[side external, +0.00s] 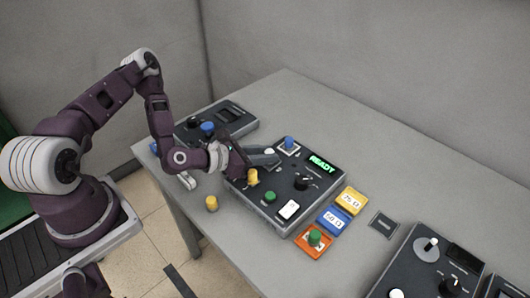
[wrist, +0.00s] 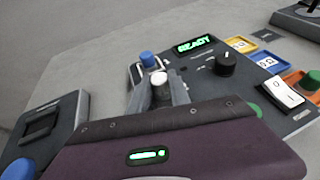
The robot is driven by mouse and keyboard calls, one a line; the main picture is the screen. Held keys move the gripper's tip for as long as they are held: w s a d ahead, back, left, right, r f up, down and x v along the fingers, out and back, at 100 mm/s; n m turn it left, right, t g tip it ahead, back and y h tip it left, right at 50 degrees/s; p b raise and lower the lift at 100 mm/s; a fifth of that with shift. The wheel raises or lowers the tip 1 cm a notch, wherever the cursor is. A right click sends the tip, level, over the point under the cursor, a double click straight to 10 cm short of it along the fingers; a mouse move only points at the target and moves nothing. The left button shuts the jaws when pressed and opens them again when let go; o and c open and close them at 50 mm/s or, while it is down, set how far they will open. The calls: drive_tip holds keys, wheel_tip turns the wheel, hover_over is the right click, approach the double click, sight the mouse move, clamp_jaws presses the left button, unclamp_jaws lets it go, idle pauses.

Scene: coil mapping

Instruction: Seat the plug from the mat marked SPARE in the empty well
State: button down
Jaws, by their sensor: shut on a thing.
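My gripper (side external: 262,153) is over the back left part of the dark console (side external: 262,212). In the wrist view its fingers (wrist: 160,90) are shut on a small white-topped piece (wrist: 159,78). I cannot tell whether this is a loose plug or a part of the console, as its lower part is hidden. A blue plug (side external: 289,143) stands upright in a white-framed spot just beyond, also in the wrist view (wrist: 148,58). A dark square mat (side external: 383,224) lies bare to the right; its lettering is too small to read. I cannot make out an empty well.
A yellow piece (side external: 252,177) shows by the console's left side, another yellow plug (side external: 211,203) on the table. A green plug (side external: 315,237) stands on an orange mat, beside blue (side external: 333,219) and yellow (side external: 351,199) mats. The display (side external: 322,163) reads READY. Other devices stand left and right.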

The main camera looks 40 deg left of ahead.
drive_tip(key=shift+f, duration=0.2)
idle(0.4)
drive_tip(key=c, duration=1.2)
unclamp_jaws()
drive_tip(key=shift+c, duration=0.5)
drive_tip(key=o, duration=0.4)
drive_tip(key=shift+s+f, duration=0.1)
drive_tip(key=shift+c, duration=0.2)
drive_tip(key=shift+o, duration=0.4)
drive_tip(key=shift+r, duration=2.35)
drive_tip(key=shift+d+r, duration=0.1)
drive_tip(key=shift+r, duration=1.2)
